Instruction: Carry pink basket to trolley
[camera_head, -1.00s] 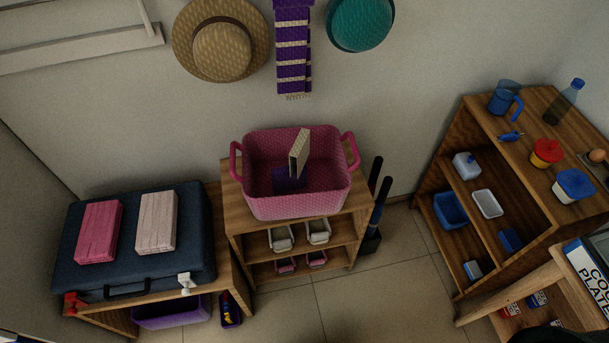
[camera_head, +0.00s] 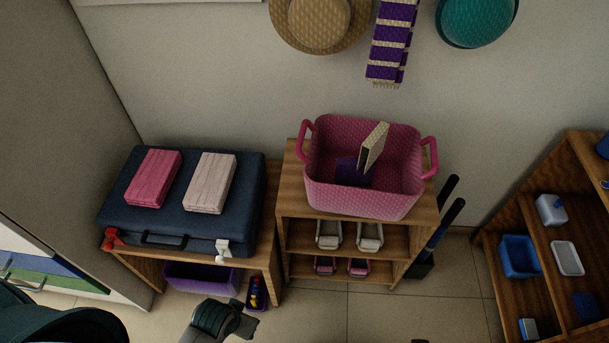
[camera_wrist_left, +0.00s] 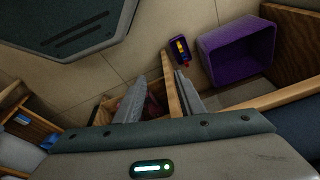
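The pink basket (camera_head: 360,195) stands upright on top of a small wooden shelf (camera_head: 296,200) against the wall. It has a handle at each side and holds a cream-edged book (camera_head: 373,147) and a dark purple item (camera_head: 352,172). My left gripper shows in the left wrist view (camera_wrist_left: 160,98) with its two fingers apart and nothing between them. It is low in front of the shelves, apart from the basket, which I cannot make out in that view. My right gripper is not seen. I cannot identify a trolley in these views.
A blue suitcase (camera_head: 181,228) with pink and pale blocks lies on a wooden bench left of the basket. A purple bin (camera_wrist_left: 238,52) and small tray (camera_wrist_left: 181,50) sit below. Shoes fill the shelf below the basket. Another wooden shelf (camera_head: 545,235) stands right. Tiled floor between is open.

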